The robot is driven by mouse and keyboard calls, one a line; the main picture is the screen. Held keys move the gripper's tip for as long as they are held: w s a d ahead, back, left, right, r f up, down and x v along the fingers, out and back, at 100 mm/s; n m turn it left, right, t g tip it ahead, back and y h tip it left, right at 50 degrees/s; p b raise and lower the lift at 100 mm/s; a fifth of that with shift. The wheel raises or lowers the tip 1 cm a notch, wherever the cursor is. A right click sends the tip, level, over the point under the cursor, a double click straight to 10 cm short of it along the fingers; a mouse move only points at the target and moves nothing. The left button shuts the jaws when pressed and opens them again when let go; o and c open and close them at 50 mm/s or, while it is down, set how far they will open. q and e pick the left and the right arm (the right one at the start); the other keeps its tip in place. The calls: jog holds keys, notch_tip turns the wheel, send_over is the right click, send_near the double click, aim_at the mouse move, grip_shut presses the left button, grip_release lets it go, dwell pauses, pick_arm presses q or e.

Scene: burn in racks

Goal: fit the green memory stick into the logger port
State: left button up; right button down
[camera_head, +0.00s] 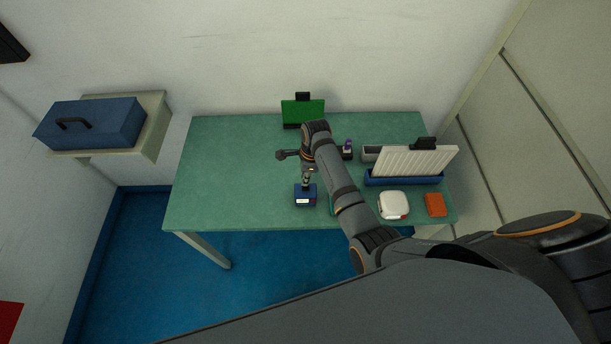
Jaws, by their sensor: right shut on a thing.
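A small dark blue box with a white label (305,196), which looks like the logger, stands near the front middle of the green table. My right gripper (307,184) points down just above the box's back edge. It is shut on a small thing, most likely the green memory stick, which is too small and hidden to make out. I cannot tell whether the held thing touches the box or its port. My left gripper is out of view.
On the table (230,180), a green panel (303,112) stands at the back. To the right are a white ribbed rack (415,162) in a blue tray, a white rounded box (393,205) and an orange block (435,205). A blue case (90,122) sits on a left shelf. The table's left side is clear.

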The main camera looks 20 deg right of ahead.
jog(key=shift+f+b, duration=0.6)
jog(key=shift+f, duration=0.5)
jog(key=c, duration=1.3)
grip_release()
jog(key=shift+r, duration=0.3)
jog(key=r, duration=0.3)
jog(key=d+r, duration=0.1)
jog(key=r, duration=0.7)
jog(key=shift+s+d+r, duration=0.15)
jog(key=shift+d+r, duration=0.05)
